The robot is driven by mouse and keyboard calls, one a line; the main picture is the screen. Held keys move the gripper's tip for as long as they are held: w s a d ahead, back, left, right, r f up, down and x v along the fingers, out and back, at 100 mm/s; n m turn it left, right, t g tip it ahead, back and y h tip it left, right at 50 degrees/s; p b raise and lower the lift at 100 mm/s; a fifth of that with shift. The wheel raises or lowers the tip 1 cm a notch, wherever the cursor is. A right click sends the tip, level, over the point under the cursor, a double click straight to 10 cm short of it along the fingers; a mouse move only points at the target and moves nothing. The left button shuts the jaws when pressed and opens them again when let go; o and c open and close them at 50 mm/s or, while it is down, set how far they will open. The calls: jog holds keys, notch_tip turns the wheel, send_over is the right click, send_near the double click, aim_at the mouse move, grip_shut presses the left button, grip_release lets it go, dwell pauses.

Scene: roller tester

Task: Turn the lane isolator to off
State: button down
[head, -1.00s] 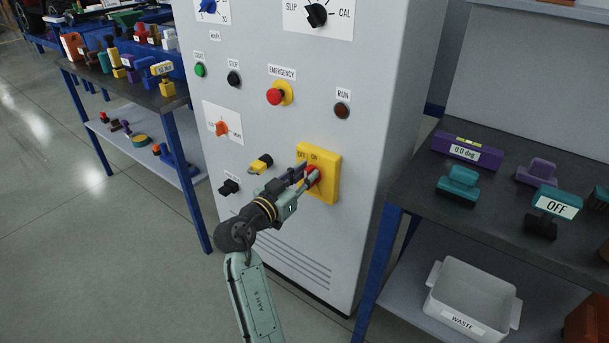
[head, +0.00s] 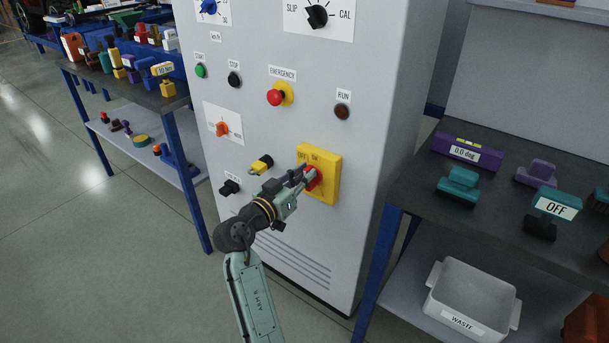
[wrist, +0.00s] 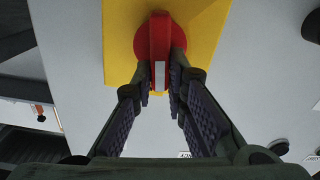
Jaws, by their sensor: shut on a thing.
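The lane isolator is a yellow plate (head: 331,178) with a red rotary handle (head: 315,183), low on the right side of the grey cabinet front. My gripper (head: 307,177) reaches it from the lower left and is shut on the red handle. In the wrist view the red handle (wrist: 160,38) has a white mark on its near end, and the gripper's fingers (wrist: 160,78) lie on both sides of it. The handle's grip bar runs upright in that view.
The grey cabinet (head: 300,235) also carries a red emergency button (head: 275,97), a run lamp (head: 342,111), an orange knob (head: 222,129) and a yellow-black switch (head: 261,165). A dark bench (head: 410,200) stands close on the right, with a white waste bin (head: 470,300) below.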

jog(key=shift+w+a+f+n+p, duration=0.25)
jog(key=shift+n+p, duration=1.05)
jog(key=shift+n, duration=1.35)
jog(key=shift+w+a+f+n+p, duration=0.15)
jog(key=shift+f+n+p, duration=0.25)
jog(key=shift+n+p, duration=1.6)
jog(key=shift+w+a+f+n+p, duration=0.1)
jog(key=shift+a+f+n+p, duration=0.35)
jog(key=shift+n, duration=2.9)
jog(key=shift+d+r, duration=0.1)
jog(key=shift+d, duration=0.1)
jog(key=c, duration=1.6)
grip_release()
jog(key=shift+c, duration=0.2)
jog(key=shift+o, duration=0.2)
